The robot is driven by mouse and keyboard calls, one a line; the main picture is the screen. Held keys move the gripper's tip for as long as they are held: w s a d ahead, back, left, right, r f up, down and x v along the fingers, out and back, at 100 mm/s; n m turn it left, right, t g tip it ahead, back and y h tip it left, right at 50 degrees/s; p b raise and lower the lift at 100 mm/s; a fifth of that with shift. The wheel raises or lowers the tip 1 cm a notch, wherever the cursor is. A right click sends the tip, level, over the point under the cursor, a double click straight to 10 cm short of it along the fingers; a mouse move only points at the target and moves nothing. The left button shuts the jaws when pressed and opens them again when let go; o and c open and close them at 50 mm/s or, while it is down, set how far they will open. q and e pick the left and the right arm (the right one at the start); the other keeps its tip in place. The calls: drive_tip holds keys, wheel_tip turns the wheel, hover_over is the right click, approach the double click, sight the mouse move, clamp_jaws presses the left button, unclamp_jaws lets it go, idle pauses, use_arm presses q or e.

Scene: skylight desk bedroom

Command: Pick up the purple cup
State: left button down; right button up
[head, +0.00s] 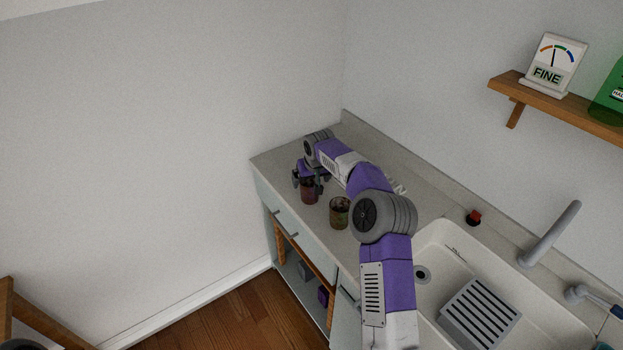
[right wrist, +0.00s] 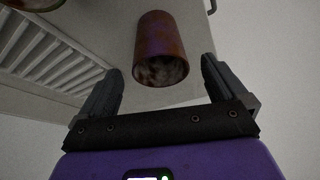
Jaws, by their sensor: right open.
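The purple cup (head: 309,193) is a small reddish-purple tumbler on the counter, near its front edge at the left end. My right gripper (head: 308,179) is at this cup, with its fingers spread and partly covering it in the head view. In the right wrist view the mottled cup (right wrist: 160,48) stands ahead, between the lines of the two open fingers (right wrist: 161,68). There is a gap on each side of it, and nothing is gripped. My left gripper does not show.
A greenish-brown cup (head: 340,213) stands close to the right, beside my right arm. The counter (head: 267,162) has a backsplash behind. A sink (head: 440,247) with a grey rack (head: 480,312) and a faucet (head: 549,235) lies right. A wooden shelf (head: 560,108) hangs above.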

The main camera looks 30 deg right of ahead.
sight(308, 197)
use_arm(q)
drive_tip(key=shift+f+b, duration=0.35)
use_arm(e)
drive_tip(key=x, duration=0.7)
